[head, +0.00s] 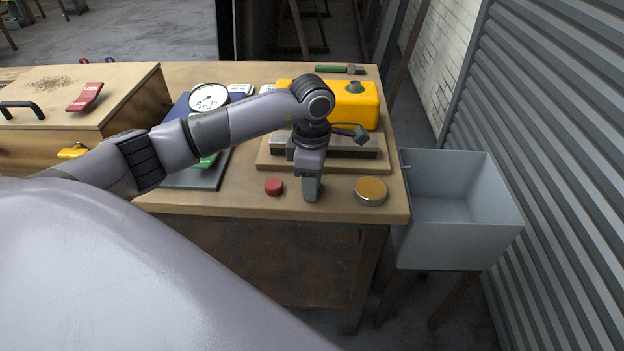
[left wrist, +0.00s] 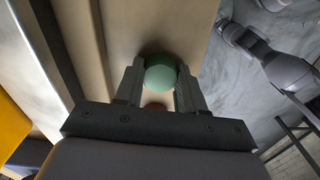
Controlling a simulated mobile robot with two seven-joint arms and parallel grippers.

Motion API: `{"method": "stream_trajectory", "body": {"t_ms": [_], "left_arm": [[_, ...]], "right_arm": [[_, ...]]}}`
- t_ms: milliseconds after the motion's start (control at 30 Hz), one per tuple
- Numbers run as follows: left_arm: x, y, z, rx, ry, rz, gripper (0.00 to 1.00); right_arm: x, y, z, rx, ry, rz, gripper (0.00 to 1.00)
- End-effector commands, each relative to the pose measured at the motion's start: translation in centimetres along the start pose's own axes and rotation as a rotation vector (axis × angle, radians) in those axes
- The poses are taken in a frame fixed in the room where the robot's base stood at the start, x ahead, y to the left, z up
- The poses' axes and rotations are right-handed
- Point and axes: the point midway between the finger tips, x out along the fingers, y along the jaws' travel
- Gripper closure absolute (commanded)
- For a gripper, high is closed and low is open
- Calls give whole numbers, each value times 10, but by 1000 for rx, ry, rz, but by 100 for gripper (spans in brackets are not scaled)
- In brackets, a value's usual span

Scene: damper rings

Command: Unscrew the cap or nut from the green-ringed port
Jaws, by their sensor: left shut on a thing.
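My left gripper (head: 312,196) points down at the front of the workbench, between a red cap (head: 274,186) and a gold-topped round lid (head: 371,191). In the left wrist view its two fingers (left wrist: 160,88) are closed on a smooth, round green piece (left wrist: 160,73). The fingers hide most of this piece in the head view. A yellow housing (head: 366,104) stands at the back of the bench. On its top is a port (head: 354,87) with a greenish ring; I cannot make out whether anything is screwed on it. My right gripper is not in view.
A wooden board with a dark block (head: 343,146) lies just behind the gripper. A pressure gauge (head: 209,97) stands to the left, near a wooden chest (head: 120,85). An open grey bin (head: 490,215) stands off the bench's right edge. A green-handled tool (head: 330,69) lies at the back.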

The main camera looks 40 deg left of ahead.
Motion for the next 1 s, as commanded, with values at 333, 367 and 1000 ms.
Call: {"method": "stream_trajectory", "body": {"t_ms": [333, 367, 1000], "left_arm": [[2, 0, 0, 0, 0, 1, 98], [2, 0, 0, 0, 0, 1, 98], [6, -2, 0, 2, 3, -6, 31]], "right_arm": [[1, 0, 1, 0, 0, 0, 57], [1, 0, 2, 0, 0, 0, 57], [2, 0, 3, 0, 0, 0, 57]]}}
